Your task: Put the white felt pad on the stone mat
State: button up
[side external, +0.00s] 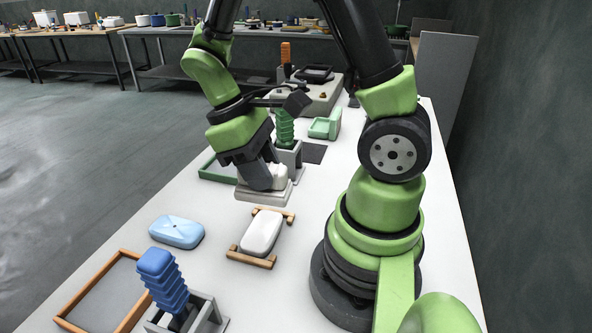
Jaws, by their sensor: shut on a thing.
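My gripper (262,178) points down near the middle of the table. It is shut on the white felt pad (280,174), a pale block over a flat, light slab (250,195). The jaws hide part of it. I cannot tell whether the slab is part of the pad, or whether it touches the table. A flat, dark grey square, seemingly the stone mat (315,152), lies behind and to the right of the gripper. It looks bare where it shows.
A white rounded block (262,231) rests on a wooden rack (250,258) in front. A blue block (176,231), wood-framed tray (72,303) and blue ribbed stack (163,280) stand front left. A green ribbed stack (284,128) and mint piece (322,127) stand behind.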

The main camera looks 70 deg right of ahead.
notch_tip(320, 180, up, 8)
jog(key=shift+w+d+r, duration=0.1)
jog(key=shift+r, duration=0.05)
jog(key=w+d+n+h, duration=0.1)
jog(key=w+d+n, duration=0.1)
jog(key=d, duration=0.6)
jog(key=w+d+n+t+h, duration=0.1)
jog(key=d+n, duration=0.3)
jog(key=d, duration=0.4)
jog(key=w+d+n+h, duration=0.1)
jog(key=w+d+n, duration=0.1)
jog(key=d, duration=0.7)
jog(key=shift+w+f+n+t, duration=0.2)
jog(key=shift+w+n+t, duration=0.15)
jog(key=shift+w, duration=0.3)
jog(key=s+d+n+t, duration=0.1)
jog(key=s+d+n, duration=0.35)
jog(key=d, duration=0.65)
jog(key=shift+m+h, duration=0.3)
jog(key=shift+h, duration=0.1)
jog(key=shift+s+d+f, duration=0.1)
jog(key=shift+s+f, duration=0.05)
jog(key=shift+f, duration=5.1)
jog(key=shift+s+f, duration=0.15)
jog(key=shift+f, duration=5.05)
jog(key=shift+f, duration=0.1)
